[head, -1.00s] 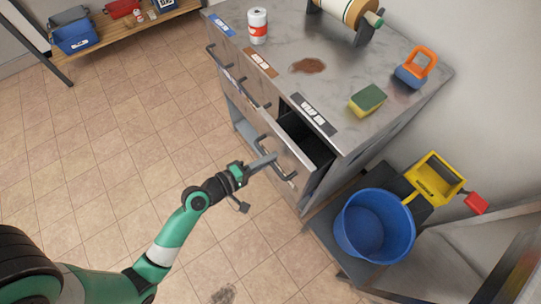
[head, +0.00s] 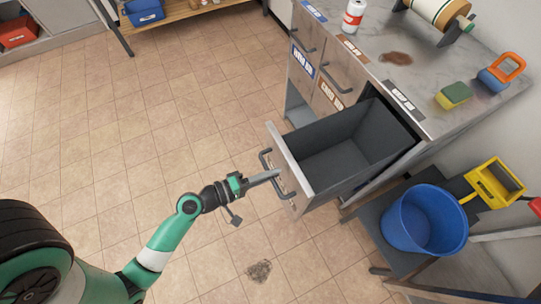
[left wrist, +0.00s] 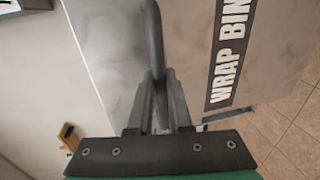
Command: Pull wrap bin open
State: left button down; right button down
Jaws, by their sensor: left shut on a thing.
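The wrap bin (head: 340,160) is a grey drawer pulled far out of the metal cabinet in the head view. Its dark inside shows and looks empty. My left gripper (head: 274,175) is shut on the bin's bar handle (head: 266,160) at the front panel. In the left wrist view the fingers (left wrist: 160,90) are closed around the dark handle (left wrist: 153,35). The label reading WRAP BIN (left wrist: 229,50) is on the front panel beside it. My right gripper is not in view.
Other closed bins with handles (head: 335,82) are left of the open one. The countertop (head: 440,75) holds a can (head: 353,16), a sponge (head: 454,95) and a brown stain. A blue bucket (head: 425,220) stands right of the bin.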

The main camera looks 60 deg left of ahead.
pick_arm(q)
jog(key=shift+s, duration=0.3)
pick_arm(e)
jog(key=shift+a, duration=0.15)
pick_arm(q)
jog(key=c, duration=0.8)
grip_release()
jog(key=shift+c, duration=0.2)
